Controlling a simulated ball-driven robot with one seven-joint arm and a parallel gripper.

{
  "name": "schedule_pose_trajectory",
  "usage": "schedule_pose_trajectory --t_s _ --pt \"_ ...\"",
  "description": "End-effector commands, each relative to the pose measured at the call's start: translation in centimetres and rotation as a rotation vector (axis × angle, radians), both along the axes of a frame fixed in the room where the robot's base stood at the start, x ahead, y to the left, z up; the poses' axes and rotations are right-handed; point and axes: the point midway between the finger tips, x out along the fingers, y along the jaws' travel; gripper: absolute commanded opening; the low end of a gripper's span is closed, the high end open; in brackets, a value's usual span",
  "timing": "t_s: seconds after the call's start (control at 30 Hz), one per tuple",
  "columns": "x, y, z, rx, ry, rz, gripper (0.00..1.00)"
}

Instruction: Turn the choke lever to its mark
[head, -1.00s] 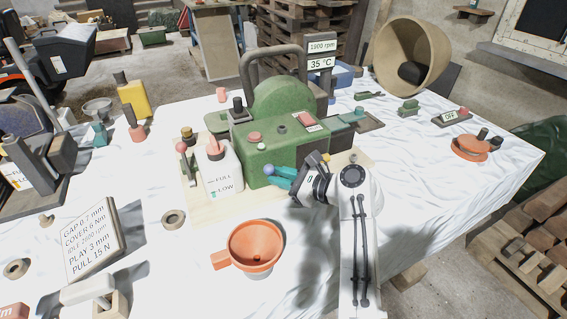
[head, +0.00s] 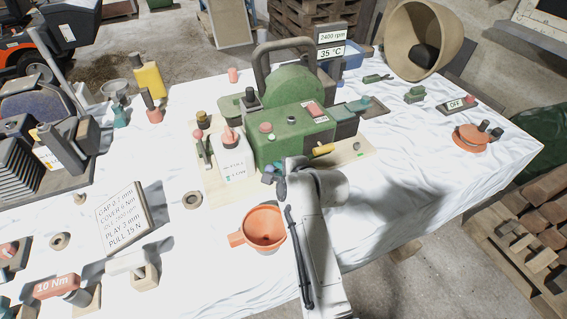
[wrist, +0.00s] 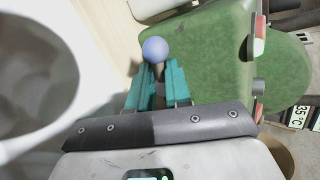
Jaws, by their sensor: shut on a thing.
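The green engine-like machine (head: 290,138) stands on a wooden board on the cloth-covered table. In the wrist view, a blue ball knob (wrist: 155,49), seemingly the choke lever's, sits at the tips of my teal fingers, against the green housing (wrist: 212,60). My gripper (wrist: 154,78) is shut on it. In the head view, my gripper (head: 270,174) is low at the machine's front, right of the white bottle (head: 231,160). My wrist and arm hide most of the grip there. The lever's shaft and its mark cannot be made out.
An orange funnel (head: 264,228) stands close to my arm. A yellow-ended part (head: 323,150) sticks out of the machine's front. The display (head: 331,37) reads 2400 rpm and 35 °C. A note card (head: 122,216) stands at left.

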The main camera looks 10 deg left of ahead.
Motion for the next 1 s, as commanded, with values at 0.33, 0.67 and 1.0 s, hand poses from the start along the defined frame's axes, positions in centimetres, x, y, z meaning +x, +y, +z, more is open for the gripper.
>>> schedule_pose_trajectory --t_s 0.33,0.67,1.0 --pt "-0.30 0.38 -0.56 -0.152 -0.100 0.003 0.00" --pt "-0.32 0.41 -0.70 -0.193 -0.126 0.002 0.00" --pt "-0.34 0.41 -0.74 -0.195 -0.127 0.004 0.19"
